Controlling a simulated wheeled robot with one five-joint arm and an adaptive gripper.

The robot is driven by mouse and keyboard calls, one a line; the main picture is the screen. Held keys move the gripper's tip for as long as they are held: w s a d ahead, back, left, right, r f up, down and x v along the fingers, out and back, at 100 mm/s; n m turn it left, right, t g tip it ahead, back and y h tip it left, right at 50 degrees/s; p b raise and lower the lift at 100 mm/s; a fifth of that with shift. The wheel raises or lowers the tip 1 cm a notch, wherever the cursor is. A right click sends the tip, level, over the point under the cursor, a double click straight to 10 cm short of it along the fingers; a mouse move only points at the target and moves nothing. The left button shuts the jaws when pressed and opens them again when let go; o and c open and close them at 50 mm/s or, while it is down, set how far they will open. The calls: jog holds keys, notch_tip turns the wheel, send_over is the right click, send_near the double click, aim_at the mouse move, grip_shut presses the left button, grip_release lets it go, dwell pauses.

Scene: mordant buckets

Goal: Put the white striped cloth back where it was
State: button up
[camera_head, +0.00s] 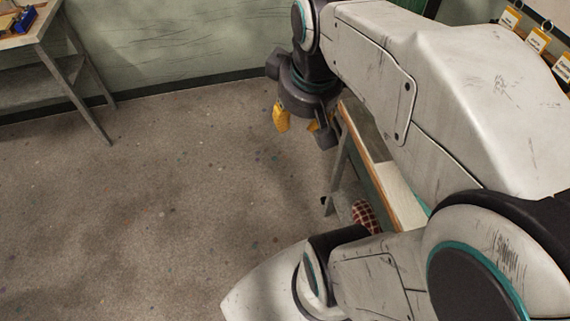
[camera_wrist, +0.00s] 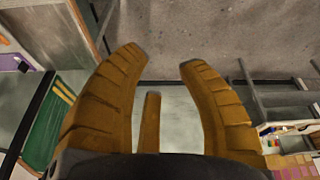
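I cannot make out a white striped cloth in either view. My gripper (camera_head: 298,122) hangs fingers-down over the floor, at the far end of a bench that my arm largely hides. In the wrist view my gripper (camera_wrist: 163,62) has its yellow fingers spread apart, with nothing held between them. A dark red checked item (camera_head: 365,216) shows by the bench's near left side, partly hidden by my arm.
The bench (camera_head: 398,190) runs along the right, beneath my arm. Another table (camera_head: 30,38) with items on it stands at the far left. Yellow-and-white tags (camera_head: 538,40) hang at the top right. The speckled floor (camera_head: 150,210) between is clear.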

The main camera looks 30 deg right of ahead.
jog(key=s+a+f+t+y, duration=0.1)
jog(key=s+a+f, duration=0.3)
jog(key=s+a, duration=0.1)
jog(key=shift+s+a, duration=0.25)
jog(key=shift+a, duration=0.4)
dwell(0.9)
